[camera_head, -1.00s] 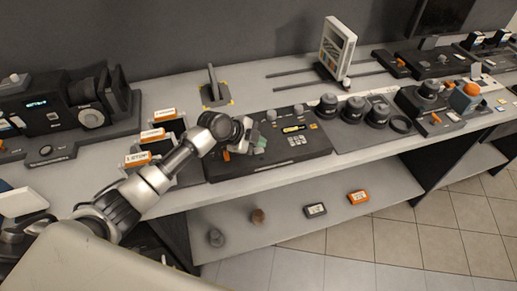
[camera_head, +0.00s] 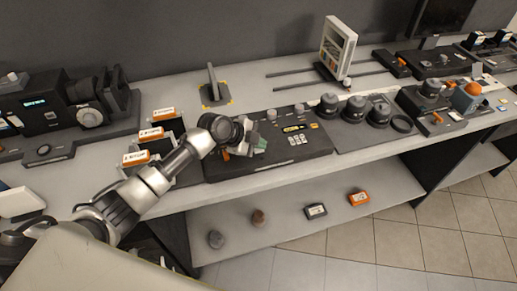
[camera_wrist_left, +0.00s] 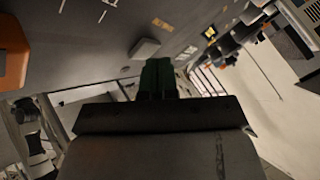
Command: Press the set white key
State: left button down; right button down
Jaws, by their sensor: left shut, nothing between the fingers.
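A dark control panel (camera_head: 315,152) lies on the bench, with a small lit yellow display (camera_head: 293,128) and a cluster of small white keys (camera_head: 297,140). I cannot tell which one is the set key. My left gripper (camera_head: 260,145) is low over the left part of the panel, left of the display and those keys. Its green fingertips (camera_wrist_left: 158,76) are shut and empty. In the left wrist view a pale grey key-like block (camera_wrist_left: 145,48) sits just beyond the fingertips; contact cannot be told. My right gripper is not in view.
An orange lever (camera_head: 226,154) is close beside my left gripper. Orange-labelled cards (camera_head: 150,134) stand left of it. Round dark knobs (camera_head: 328,105) stand to the right, and an upright metal lever (camera_head: 212,82) stands behind. A lower shelf (camera_head: 285,222) holds small objects.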

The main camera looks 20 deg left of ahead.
aim_at(258, 150)
pick_arm(q)
jog(key=shift+f, duration=0.25)
dwell(0.5)
jog(key=shift+r, duration=0.8)
jog(key=shift+r+p, duration=2)
jog(key=shift+r, duration=0.55)
jog(key=shift+f, duration=0.1)
